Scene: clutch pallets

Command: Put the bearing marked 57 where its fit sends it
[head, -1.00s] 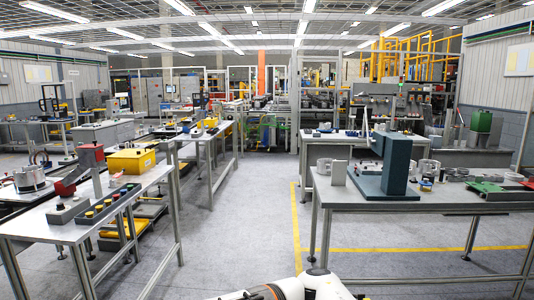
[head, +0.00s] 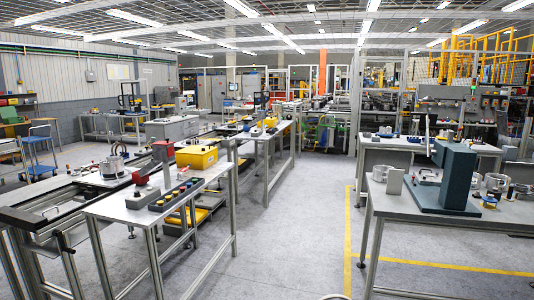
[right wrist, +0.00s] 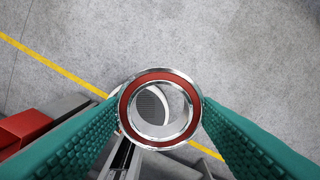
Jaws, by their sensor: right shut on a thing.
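In the right wrist view my right gripper (right wrist: 160,112) has its two green ribbed fingers shut on a bearing (right wrist: 126,110). The bearing is a steel ring with a red-brown seal, held face-on to the camera with its bore open. No marking is readable on it. The grey floor shows beyond it. Neither gripper is in the head view.
The left bench (head: 120,208) carries a red-headed device (head: 163,150), a button box (head: 174,194) and a yellow case (head: 197,157). A rail table (head: 60,190) stands farther left. Grey floor with a yellow line (head: 347,235) lies clear between the tables.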

